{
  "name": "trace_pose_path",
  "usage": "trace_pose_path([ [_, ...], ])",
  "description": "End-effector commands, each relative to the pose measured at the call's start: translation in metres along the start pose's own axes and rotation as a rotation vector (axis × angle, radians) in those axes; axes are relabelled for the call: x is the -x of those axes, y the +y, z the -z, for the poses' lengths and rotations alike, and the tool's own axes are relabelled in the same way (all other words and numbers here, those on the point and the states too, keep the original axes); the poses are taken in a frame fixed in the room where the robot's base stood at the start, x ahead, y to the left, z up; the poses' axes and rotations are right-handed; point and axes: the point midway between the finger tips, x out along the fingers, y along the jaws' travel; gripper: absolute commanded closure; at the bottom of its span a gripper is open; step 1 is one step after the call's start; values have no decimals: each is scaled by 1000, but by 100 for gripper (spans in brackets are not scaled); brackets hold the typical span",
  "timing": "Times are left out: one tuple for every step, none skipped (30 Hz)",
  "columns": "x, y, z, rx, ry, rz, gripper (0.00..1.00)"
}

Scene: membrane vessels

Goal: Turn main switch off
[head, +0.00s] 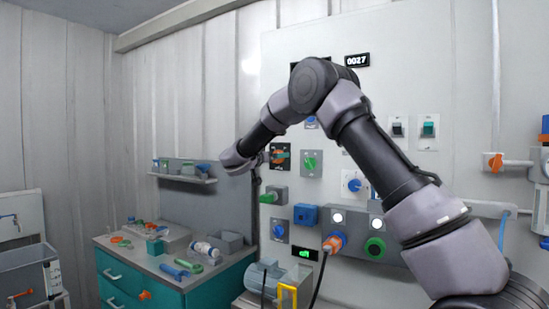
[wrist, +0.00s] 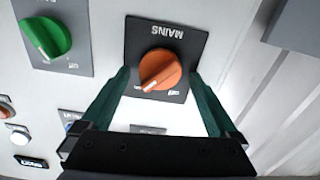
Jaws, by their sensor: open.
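The main switch is an orange knob (wrist: 160,69) on a black plate with MAINS written on it, upside down in the wrist view. A white mark on the knob points to the lower left in that view, toward one of two small labels too small to read surely. My gripper (wrist: 158,75) is open, with one dark green finger on each side of the knob. Whether the fingers touch it I cannot tell. In the head view the orange knob (head: 279,157) shows just right of my arm's end.
A green knob (wrist: 45,38) on a grey plate is beside the main switch. A grey box (wrist: 293,22) stands out at the upper right of the wrist view. A teal cabinet (head: 185,290) with loose parts on top stands left of the panel.

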Motion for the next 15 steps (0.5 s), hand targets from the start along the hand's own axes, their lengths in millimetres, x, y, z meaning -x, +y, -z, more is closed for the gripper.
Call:
trace_pose_path([
  [0, 0, 0, 0, 0, 0, 5],
  [0, 0, 0, 0, 0, 0, 5],
  [0, 0, 0, 0, 0, 0, 5],
  [0, 0, 0, 0, 0, 0, 16],
  [0, 0, 0, 0, 0, 0, 28],
  [0, 0, 0, 0, 0, 0, 43],
  [0, 0, 0, 0, 0, 0, 54],
  [0, 0, 0, 0, 0, 0, 66],
  [0, 0, 0, 0, 0, 0, 81],
  [0, 0, 0, 0, 0, 0, 91],
  [0, 0, 0, 0, 0, 0, 91],
  [0, 0, 0, 1, 0, 0, 91],
  [0, 0, 0, 2, 0, 0, 91],
  [0, 0, 0, 4, 0, 0, 91],
  [0, 0, 0, 8, 0, 0, 91],
])
